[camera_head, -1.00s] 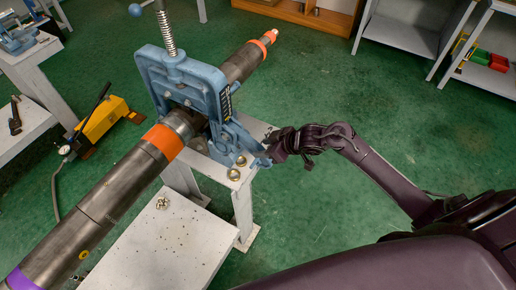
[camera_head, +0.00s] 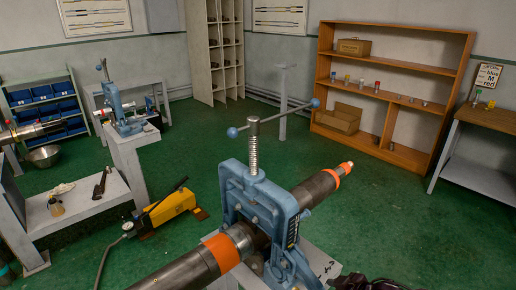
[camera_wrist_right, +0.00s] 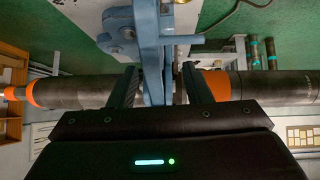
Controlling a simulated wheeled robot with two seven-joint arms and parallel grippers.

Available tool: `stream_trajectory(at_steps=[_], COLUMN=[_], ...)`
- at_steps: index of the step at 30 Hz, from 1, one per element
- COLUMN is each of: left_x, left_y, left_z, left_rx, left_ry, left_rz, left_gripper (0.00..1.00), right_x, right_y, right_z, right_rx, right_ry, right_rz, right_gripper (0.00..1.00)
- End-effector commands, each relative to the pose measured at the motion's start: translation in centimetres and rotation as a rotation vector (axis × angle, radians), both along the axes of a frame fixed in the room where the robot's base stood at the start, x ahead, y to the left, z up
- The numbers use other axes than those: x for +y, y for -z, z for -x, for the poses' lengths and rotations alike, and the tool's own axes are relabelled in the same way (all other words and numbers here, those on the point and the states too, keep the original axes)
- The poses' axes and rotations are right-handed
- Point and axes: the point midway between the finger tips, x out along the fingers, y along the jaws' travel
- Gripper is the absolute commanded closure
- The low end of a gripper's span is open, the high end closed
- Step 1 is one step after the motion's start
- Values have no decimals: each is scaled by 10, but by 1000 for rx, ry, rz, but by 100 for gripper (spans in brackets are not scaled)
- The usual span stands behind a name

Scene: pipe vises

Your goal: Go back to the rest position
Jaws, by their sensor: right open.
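The blue pipe vise (camera_head: 258,205) stands on a light stand (camera_head: 322,266), its screw and blue-knobbed bar upright. A long dark pipe (camera_head: 185,272) with orange bands runs through it. My right gripper (camera_wrist_right: 160,85) is open, its dark fingers apart on either side of the blue vise frame (camera_wrist_right: 153,50) in the right wrist view. I cannot tell whether they touch it. The pipe (camera_wrist_right: 80,94) also crosses behind the fingers there. In the head view only a dark part of my right arm shows at the bottom edge. My left gripper is not in view.
A yellow hydraulic pump (camera_head: 168,210) with a hose lies on the green floor at left. A second blue vise (camera_head: 120,110) stands farther back. A wooden shelf (camera_head: 392,95) stands at the back right. Open floor lies between.

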Motion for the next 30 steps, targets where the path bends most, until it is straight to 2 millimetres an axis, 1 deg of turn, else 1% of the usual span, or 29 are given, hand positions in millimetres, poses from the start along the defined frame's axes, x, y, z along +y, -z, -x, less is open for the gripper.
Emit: stream_trajectory(at_steps=[1, 3, 6, 10, 15, 21, 26, 27, 30], left_x=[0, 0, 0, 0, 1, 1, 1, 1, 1], left_y=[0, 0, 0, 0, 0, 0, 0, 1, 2], left_z=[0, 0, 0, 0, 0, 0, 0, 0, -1], left_rx=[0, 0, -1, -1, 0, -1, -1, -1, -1], left_ry=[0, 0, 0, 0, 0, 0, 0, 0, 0], left_rz=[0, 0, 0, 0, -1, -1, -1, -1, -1], left_gripper=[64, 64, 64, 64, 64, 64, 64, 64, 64], right_x=[17, 33, 43, 42, 38, 34, 32, 32, 33], right_y=[0, -5, -18, -33, -48, -62, -73, -69, -45], right_z=[10, 24, 50, 83, 122, 165, 196, 199, 191], right_rx=[-6, -13, 21, 103, 224, 367, 473, 492, 494], right_ry=[19, 76, 179, 285, 375, 444, 481, 484, 480], right_rz=[19, 69, 135, 180, 198, 192, 172, 172, 179], right_gripper=[55, 55, 55, 55, 55, 55, 55, 55, 55])
